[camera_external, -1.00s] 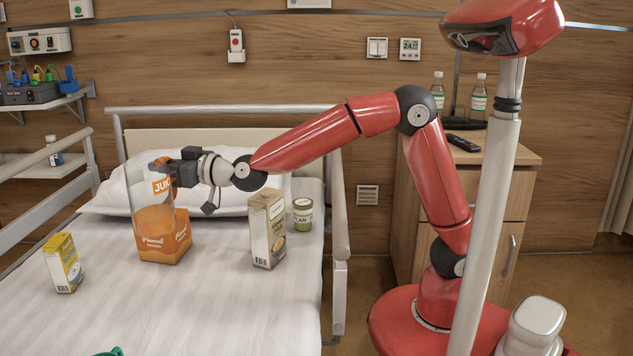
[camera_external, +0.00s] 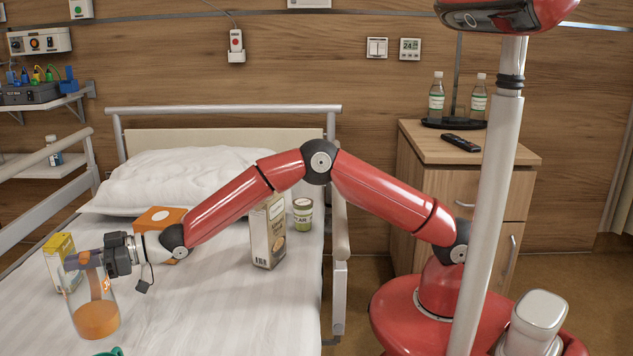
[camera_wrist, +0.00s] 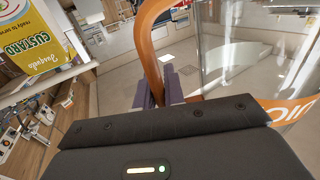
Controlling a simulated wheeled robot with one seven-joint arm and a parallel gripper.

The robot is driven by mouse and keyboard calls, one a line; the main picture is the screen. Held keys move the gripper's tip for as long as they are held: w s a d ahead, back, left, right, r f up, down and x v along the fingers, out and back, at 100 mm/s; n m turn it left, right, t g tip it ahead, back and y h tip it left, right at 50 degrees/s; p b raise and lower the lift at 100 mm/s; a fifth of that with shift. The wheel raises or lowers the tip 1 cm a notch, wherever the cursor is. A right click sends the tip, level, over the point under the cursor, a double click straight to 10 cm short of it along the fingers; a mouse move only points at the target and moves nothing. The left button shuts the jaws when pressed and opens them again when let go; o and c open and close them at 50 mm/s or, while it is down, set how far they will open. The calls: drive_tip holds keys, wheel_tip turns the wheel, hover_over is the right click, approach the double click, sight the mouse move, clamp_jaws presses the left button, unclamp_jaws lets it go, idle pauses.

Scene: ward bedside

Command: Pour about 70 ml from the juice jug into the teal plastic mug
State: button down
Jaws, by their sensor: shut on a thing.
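The juice jug (camera_external: 97,318) is clear with orange juice in its lower part. It is at the lower left of the outside view, close to upright, over the bed. My gripper (camera_external: 80,260) is shut on its handle. In the wrist view the orange handle (camera_wrist: 150,45) runs up between my fingers (camera_wrist: 162,88), and the clear jug wall (camera_wrist: 232,60) is at the right. Whether the jug's base touches the bed is hard to tell. The teal plastic mug (camera_external: 110,352) shows only as a sliver at the bottom edge of the outside view; the rest is cut off.
A yellow custard carton (camera_external: 58,250) stands close behind the jug; it also shows in the wrist view (camera_wrist: 40,40). An orange box (camera_external: 160,218) lies behind my wrist. A tall carton (camera_external: 268,232) and a green jar (camera_external: 303,214) stand to the right. The bed's front middle (camera_external: 220,310) is clear.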

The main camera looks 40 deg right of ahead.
drive_tip(key=shift+n+g, duration=0.6)
drive_tip(key=shift+g, duration=0.3)
drive_tip(key=shift+w+a+f, duration=0.1)
drive_tip(key=shift+a+f, duration=0.1)
drive_tip(key=shift+f, duration=0.45)
drive_tip(key=shift+w+a+f, duration=0.1)
drive_tip(key=shift+a+f, duration=0.15)
drive_tip(key=shift+f, duration=0.35)
drive_tip(key=shift+w+a+f, duration=0.1)
drive_tip(key=shift+a+f, duration=0.1)
drive_tip(key=shift+f, duration=0.45)
drive_tip(key=shift+s+r+p, duration=0.1)
drive_tip(key=shift+r+p, duration=0.05)
drive_tip(key=shift+p, duration=0.15)
